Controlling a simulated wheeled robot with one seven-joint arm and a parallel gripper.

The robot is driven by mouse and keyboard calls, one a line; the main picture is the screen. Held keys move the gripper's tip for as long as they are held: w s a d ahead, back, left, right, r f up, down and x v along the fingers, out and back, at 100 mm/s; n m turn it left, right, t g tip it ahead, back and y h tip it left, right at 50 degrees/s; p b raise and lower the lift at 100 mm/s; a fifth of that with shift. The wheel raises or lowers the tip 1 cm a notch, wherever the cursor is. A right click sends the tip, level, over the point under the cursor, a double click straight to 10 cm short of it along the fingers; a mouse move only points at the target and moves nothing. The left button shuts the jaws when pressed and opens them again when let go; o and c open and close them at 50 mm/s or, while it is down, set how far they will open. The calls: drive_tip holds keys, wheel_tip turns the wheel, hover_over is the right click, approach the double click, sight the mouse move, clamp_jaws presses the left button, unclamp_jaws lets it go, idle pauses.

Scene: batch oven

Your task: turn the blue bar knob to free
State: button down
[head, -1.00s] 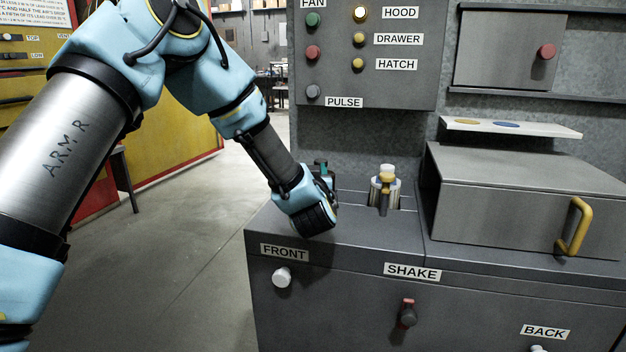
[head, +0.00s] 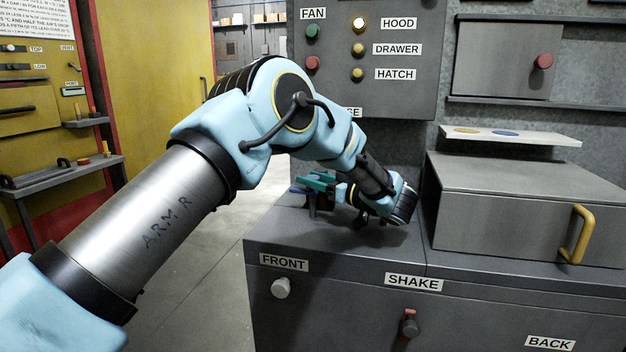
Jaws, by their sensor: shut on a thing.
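My gripper (head: 314,182) has teal fingers and lies low over the back left corner of the grey bench, reaching left from my wrist. It is shut at a small blue piece (head: 297,190), which I take to be the blue bar knob. Only a little of the blue shows at the left of the fingers. The fingers and a dark part below them hide the rest, so I cannot tell which way the bar points. No label for its positions is readable here.
The grey bench (head: 340,240) has a white knob (head: 281,288) under FRONT and a red-tipped lever (head: 409,323) under SHAKE. A grey box with a yellow handle (head: 578,234) stands at right. A button panel (head: 420,95) rises behind my arm. Open floor lies left.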

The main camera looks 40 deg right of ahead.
drive_tip(key=shift+r+n+y, duration=0.1)
drive_tip(key=shift+n+y, duration=0.5)
drive_tip(key=shift+y, duration=0.3)
drive_tip(key=shift+c, duration=1.8)
unclamp_jaws()
wheel_tip(320, 180, up, 10)
drive_tip(key=shift+f+b, duration=0.1)
drive_tip(key=shift+b, duration=0.3)
